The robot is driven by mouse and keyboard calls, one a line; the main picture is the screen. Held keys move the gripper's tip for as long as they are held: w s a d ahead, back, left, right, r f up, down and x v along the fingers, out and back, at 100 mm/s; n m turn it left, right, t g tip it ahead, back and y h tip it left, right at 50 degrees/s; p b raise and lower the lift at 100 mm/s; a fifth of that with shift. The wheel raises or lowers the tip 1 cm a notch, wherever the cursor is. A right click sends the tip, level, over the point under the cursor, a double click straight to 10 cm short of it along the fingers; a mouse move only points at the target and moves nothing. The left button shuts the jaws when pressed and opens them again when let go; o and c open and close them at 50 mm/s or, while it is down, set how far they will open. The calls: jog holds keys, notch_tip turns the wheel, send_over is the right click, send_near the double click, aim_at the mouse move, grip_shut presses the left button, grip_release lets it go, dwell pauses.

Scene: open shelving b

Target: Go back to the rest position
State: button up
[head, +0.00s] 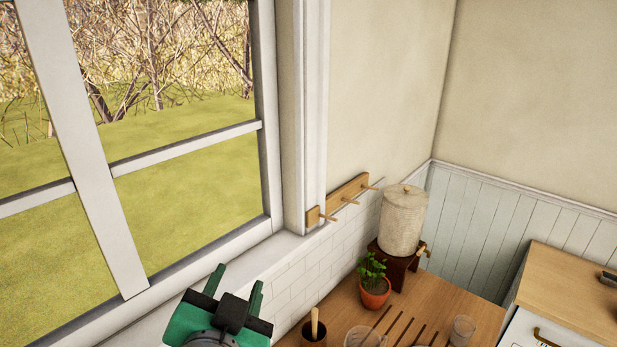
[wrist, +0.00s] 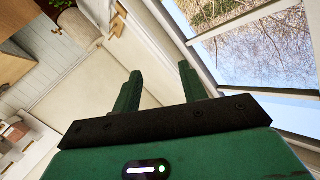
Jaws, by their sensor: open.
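My green gripper (head: 237,290) is at the bottom of the head view, in front of the window and its sill. Its two fingers point up and stand apart with nothing between them. In the wrist view my gripper (wrist: 158,90) also shows open and empty, with the bare wall and the window behind its fingers. It touches nothing that I can see.
The window (head: 130,190) is at the left. A peg rail (head: 345,198) is on the wall. On the wooden counter (head: 345,312) are a potted plant (head: 374,290), a dispenser (head: 402,220) on a stand, a cup (head: 314,332) and a glass (head: 462,330). A cabinet (head: 570,290) stands right.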

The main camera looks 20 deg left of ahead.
jog(key=s+d+r+n+t+h, duration=0.1)
jog(key=s+d+r+t, duration=0.3)
jog(key=d+r, duration=0.6)
jog(key=s+d+r+n+t+h, duration=0.1)
jog(key=s+d+r+t+h, duration=0.2)
jog(key=d+r, duration=0.7)
jog(key=s+d+t, duration=0.1)
jog(key=s+t, duration=0.1)
jog(key=shift+d+r+t+h, duration=0.15)
jog(key=shift+t+h, duration=0.15)
jog(key=shift+w, duration=0.1)
